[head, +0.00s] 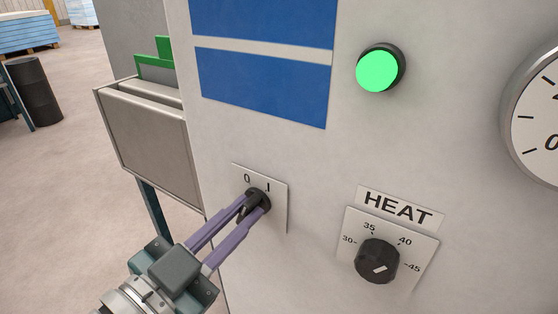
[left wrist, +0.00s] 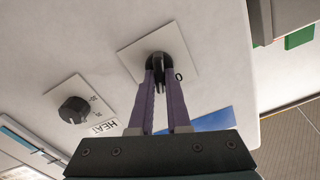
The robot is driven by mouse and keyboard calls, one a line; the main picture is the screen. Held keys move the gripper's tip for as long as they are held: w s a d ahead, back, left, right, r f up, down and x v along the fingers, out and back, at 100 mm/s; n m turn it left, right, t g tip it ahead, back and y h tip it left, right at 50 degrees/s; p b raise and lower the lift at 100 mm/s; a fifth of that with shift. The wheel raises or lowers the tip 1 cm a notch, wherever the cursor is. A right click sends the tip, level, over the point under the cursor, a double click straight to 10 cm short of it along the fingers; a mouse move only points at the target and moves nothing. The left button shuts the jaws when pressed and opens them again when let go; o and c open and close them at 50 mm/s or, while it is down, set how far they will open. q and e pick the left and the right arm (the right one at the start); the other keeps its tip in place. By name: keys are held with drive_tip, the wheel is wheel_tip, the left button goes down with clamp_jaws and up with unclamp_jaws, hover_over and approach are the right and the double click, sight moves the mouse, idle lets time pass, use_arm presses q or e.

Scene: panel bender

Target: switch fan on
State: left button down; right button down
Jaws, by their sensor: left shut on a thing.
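A black rotary switch (head: 257,196) sits on a small pale plate (head: 279,214) marked 0 and I on the grey machine front. My left gripper (head: 254,207) has its two purple fingers closed around the switch knob, one on each side. The left wrist view shows the same black switch (left wrist: 163,63) between the fingertips of my left gripper (left wrist: 164,86), with the 0 mark beside it. The fingers partly cover the knob, and I cannot tell for sure which mark it points at. No fan label is readable. My right gripper is not in view.
A HEAT dial (head: 377,261) sits to the right of the switch. A lit green lamp (head: 378,70) is above, and a round gauge (head: 538,118) is at the right edge. A grey box (head: 152,140) juts out at left. Open floor and a dark barrel (head: 35,90) lie beyond.

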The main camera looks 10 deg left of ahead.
use_arm(q)
drive_tip(key=shift+m, duration=0.9)
drive_tip(key=c, duration=0.9)
unclamp_jaws()
drive_tip(key=shift+s, duration=0.1)
drive_tip(key=shift+s+a, duration=0.15)
drive_tip(key=shift+s, duration=0.2)
drive_tip(key=p+v, duration=0.1)
drive_tip(key=v, duration=0.8)
drive_tip(key=shift+p, duration=0.35)
